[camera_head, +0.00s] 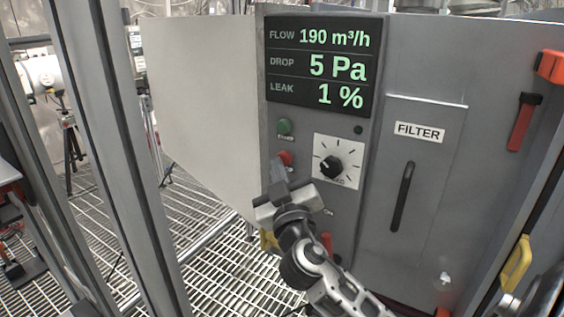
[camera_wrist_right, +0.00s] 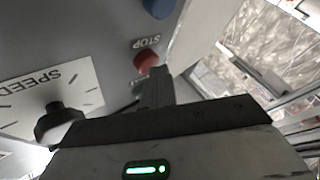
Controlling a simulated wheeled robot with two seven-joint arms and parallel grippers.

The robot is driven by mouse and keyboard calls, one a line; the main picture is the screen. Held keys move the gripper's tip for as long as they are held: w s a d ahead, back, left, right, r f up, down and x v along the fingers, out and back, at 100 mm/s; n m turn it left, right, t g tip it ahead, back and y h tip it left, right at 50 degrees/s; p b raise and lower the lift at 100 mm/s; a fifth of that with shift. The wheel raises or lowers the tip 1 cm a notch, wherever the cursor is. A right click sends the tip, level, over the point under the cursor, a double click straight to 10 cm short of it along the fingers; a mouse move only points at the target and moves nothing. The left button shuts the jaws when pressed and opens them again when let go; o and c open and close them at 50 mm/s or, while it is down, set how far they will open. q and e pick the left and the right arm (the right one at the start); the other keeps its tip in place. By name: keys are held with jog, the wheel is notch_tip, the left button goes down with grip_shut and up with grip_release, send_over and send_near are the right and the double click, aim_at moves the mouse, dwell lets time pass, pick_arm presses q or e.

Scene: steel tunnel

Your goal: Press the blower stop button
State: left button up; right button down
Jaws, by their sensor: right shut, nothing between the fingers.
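The red stop button (camera_head: 285,157) sits on the grey panel, below a green button (camera_head: 285,127) and left of the speed dial (camera_head: 330,166). In the right wrist view the red button (camera_wrist_right: 147,60) shows beside its upside-down STOP label (camera_wrist_right: 145,41). My right gripper (camera_head: 278,172) is shut and empty, its fingertips just below the red button in the head view. The fingertips (camera_wrist_right: 157,84) lie right by the button's edge in the wrist view and hide a little of it. I cannot tell whether they touch it. My left gripper is not in view.
A display (camera_head: 320,67) above reads flow 190 m³/h, drop 5 Pa, leak 1 %. A filter door (camera_head: 425,180) with a black handle (camera_head: 402,196) is to the right. A blue button (camera_wrist_right: 157,8) shows in the wrist view. A pale side panel (camera_head: 205,100) stands left.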

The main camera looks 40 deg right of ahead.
pick_arm(q)
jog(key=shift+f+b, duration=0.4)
jog(key=shift+b, duration=0.35)
pick_arm(e)
jog(key=a, duration=0.1)
jog(key=s+a, duration=0.1)
jog(key=a, duration=0.1)
jog(key=s+a, duration=0.1)
jog(key=a, duration=0.1)
jog(key=shift+s+a, duration=0.15)
jog(key=shift+a, duration=0.1)
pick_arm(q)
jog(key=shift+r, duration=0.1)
pick_arm(e)
jog(key=shift+r, duration=0.1)
